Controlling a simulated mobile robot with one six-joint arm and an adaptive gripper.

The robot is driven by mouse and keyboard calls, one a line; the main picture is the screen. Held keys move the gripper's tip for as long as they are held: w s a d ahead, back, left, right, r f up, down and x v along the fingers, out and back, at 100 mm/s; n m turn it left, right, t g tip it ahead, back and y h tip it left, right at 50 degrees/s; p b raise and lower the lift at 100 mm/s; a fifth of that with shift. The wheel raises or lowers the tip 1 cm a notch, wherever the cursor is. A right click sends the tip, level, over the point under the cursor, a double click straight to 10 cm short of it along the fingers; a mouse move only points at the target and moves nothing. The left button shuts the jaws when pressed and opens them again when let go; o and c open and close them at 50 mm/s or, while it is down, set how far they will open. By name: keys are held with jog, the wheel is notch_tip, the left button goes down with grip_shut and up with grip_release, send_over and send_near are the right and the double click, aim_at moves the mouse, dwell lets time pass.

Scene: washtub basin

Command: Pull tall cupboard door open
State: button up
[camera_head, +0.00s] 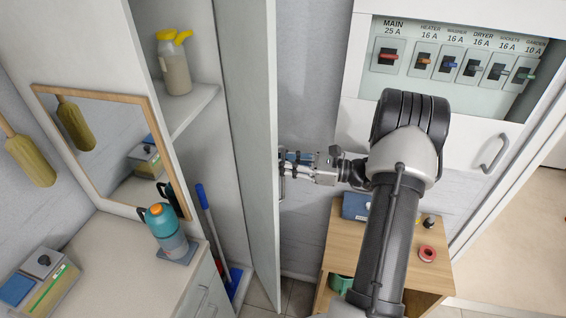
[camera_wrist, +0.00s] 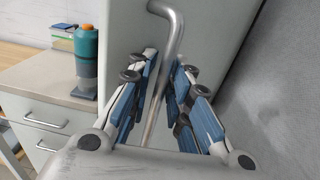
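The tall cupboard door (camera_head: 253,120) stands swung out from the cupboard in the head view, its edge toward me and the inside showing to its left. In the wrist view the door's face (camera_wrist: 215,30) fills the middle. Its bent metal handle (camera_wrist: 169,25) runs down between the blue-padded fingers of my gripper (camera_wrist: 165,75). The fingers are around the handle, with a gap visible on the left side; firm contact is not clear. In the head view my gripper (camera_head: 290,166) is at the door's right face, partly open.
Inside the cupboard are a shelf (camera_head: 190,110) with a spray bottle (camera_head: 175,68) and a blue broom (camera_head: 205,200). A counter (camera_head: 110,250) with a blue bottle (camera_head: 165,228) is at left. A wooden side table (camera_head: 400,265) and a breaker panel (camera_head: 450,60) are at right.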

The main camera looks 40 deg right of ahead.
jog(key=v, duration=1.2)
jog(key=shift+c, duration=0.5)
